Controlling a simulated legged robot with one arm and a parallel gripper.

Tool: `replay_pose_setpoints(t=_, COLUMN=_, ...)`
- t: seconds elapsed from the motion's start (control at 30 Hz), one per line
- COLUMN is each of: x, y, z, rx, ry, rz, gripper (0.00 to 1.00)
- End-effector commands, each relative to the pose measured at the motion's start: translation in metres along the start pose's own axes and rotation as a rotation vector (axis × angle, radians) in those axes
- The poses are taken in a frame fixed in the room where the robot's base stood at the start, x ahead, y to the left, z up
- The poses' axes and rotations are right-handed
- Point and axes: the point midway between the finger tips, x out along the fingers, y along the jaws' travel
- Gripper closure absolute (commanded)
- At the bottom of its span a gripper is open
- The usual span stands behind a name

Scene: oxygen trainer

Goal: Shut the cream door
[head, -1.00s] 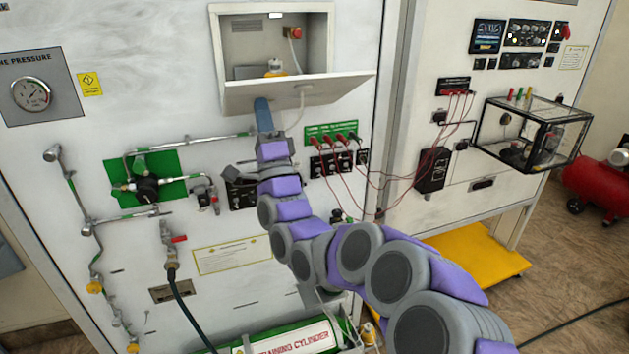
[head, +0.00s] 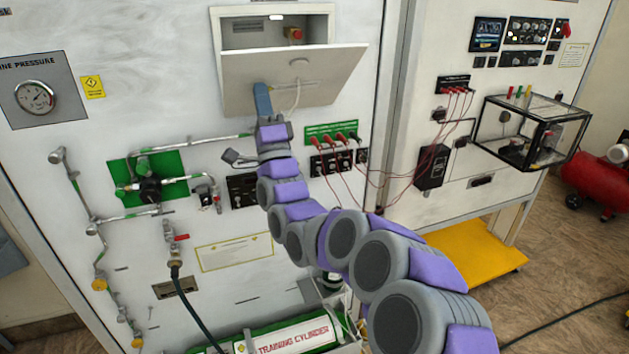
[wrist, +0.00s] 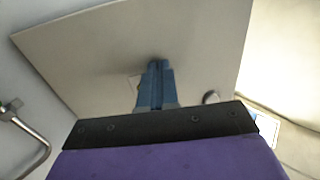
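The cream door (head: 300,75) is a flap hinged along its lower edge on the white panel. It is tilted up and partly covers the recess (head: 268,32), with a gap still open at the top. My gripper (head: 262,100) is at the lower part of the door's outer face. In the wrist view the blue fingers (wrist: 154,85) lie close together against the door (wrist: 110,50), with nothing seen between them. A round knob (wrist: 211,97) shows to their right on the door.
Red leads and sockets (head: 335,140) sit just below right of the door. Pipes and a valve on a green plate (head: 148,190) are to the left. A clear box (head: 530,130) juts out from the right cabinet. A training cylinder (head: 290,338) lies low in front.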

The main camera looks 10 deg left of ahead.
Motion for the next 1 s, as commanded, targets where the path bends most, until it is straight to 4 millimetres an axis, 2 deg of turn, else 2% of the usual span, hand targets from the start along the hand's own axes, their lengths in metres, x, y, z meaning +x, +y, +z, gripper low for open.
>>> replay_pose_setpoints(t=0.13, x=0.015, y=-0.003, z=-0.001, rx=-0.002, ry=0.002, rz=-0.004, gripper=1.0)
replay_pose_setpoints(t=0.57, x=0.017, y=0.0, z=0.0, rx=0.0, ry=0.001, rz=-0.002, gripper=1.0)
replay_pose_setpoints(t=0.9, x=0.042, y=0.009, z=0.003, rx=-0.002, ry=-0.001, rz=0.002, gripper=1.0)
replay_pose_setpoints(t=1.0, x=0.043, y=0.01, z=0.004, rx=0.0, ry=-0.001, rz=0.002, gripper=1.0)
